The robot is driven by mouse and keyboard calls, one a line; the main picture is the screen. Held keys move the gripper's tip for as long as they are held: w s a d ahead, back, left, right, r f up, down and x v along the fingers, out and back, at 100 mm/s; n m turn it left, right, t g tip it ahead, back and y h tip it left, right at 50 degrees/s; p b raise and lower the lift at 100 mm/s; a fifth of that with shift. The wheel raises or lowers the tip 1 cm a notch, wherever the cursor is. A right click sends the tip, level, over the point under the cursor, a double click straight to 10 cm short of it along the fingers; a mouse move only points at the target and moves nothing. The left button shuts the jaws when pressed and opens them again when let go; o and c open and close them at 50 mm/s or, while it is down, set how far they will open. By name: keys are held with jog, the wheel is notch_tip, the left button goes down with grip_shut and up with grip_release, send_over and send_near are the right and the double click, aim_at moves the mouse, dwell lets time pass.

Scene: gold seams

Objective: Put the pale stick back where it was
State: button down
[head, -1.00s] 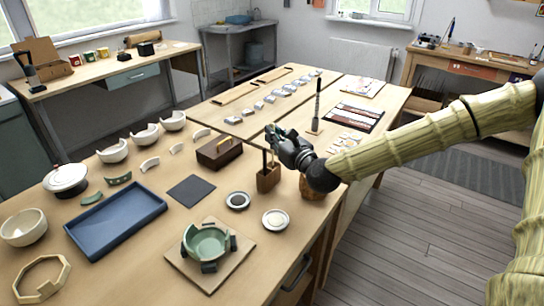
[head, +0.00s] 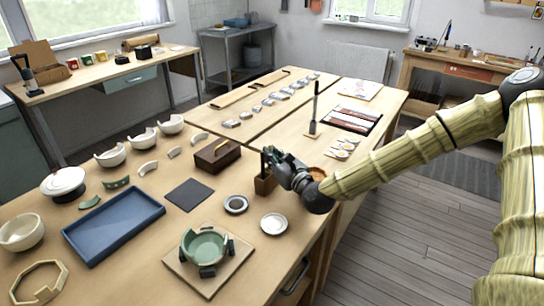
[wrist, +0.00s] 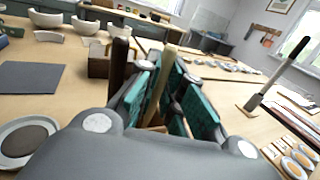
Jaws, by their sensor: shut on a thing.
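The pale stick (wrist: 160,85) stands between the green finger pads of my gripper (wrist: 165,95) in the wrist view, roughly upright and leaning slightly. My gripper (head: 276,160) is shut on it. A dark stick (wrist: 118,65) stands just left of the fingers. The wooden holder block (head: 264,185) is directly under and beside my gripper in the head view. The fingers hide the lower end of the pale stick, so I cannot tell whether it is inside the holder.
A dark wooden box with a brass handle (head: 217,155) stands left of the holder. A dark square mat (head: 189,194), two small round dishes (head: 236,204) (head: 273,223) and a blue tray (head: 113,226) lie nearer. An upright brush (head: 314,112) stands behind on its stand.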

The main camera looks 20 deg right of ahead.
jog(key=c, duration=1.8)
grip_release()
jog(key=shift+c, duration=0.2)
jog(key=b+v, duration=0.1)
jog(key=v, duration=1.1)
jog(key=shift+r, duration=0.15)
